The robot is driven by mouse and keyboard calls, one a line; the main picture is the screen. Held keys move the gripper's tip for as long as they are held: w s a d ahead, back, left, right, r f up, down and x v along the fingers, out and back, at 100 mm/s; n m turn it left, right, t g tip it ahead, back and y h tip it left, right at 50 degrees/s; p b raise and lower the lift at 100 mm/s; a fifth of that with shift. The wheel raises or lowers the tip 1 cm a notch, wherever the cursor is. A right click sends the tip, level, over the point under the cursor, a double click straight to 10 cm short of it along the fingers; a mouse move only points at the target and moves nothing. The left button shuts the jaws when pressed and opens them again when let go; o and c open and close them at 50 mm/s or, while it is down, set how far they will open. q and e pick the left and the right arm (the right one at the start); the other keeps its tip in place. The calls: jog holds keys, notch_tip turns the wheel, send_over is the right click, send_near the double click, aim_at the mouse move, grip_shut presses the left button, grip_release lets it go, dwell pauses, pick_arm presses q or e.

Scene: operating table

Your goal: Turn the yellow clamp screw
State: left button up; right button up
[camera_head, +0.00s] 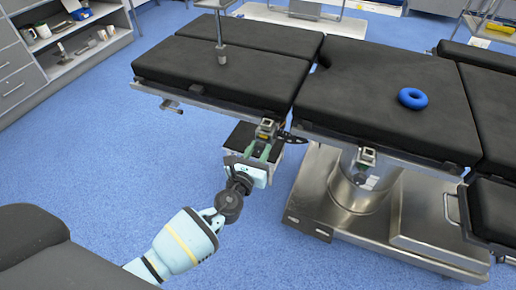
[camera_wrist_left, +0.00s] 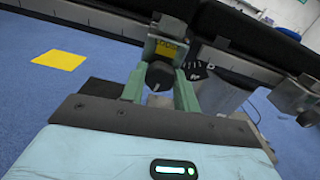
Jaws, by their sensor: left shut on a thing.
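The clamp with a yellow label (camera_wrist_left: 167,48) is fixed on the side rail of the operating table. It also shows in the head view (camera_head: 266,129). Its round dark screw knob (camera_wrist_left: 160,76) faces the wrist camera, with a light mark on its face. My left gripper (camera_head: 264,149) has its green fingers on both sides of the knob, shut on it. The fingers also show in the left wrist view (camera_wrist_left: 160,88). The knob is mostly hidden in the head view. My right gripper is in neither view.
A second clamp (camera_head: 366,157) sits further right on the rail. A blue ring (camera_head: 412,98) lies on the black table padding (camera_head: 375,85). The steel table base (camera_head: 335,215) stands to the right of my left arm. The blue floor (camera_head: 120,150) on the left is clear.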

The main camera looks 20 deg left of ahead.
pick_arm(q)
jog(key=shift+m+p, duration=0.4)
jog(key=shift+m, duration=0.7)
jog(key=o, duration=1)
jog(key=shift+c, duration=0.2)
jog(key=s+p, duration=0.1)
jog(key=s, duration=0.7)
jog(key=shift+a, duration=0.1)
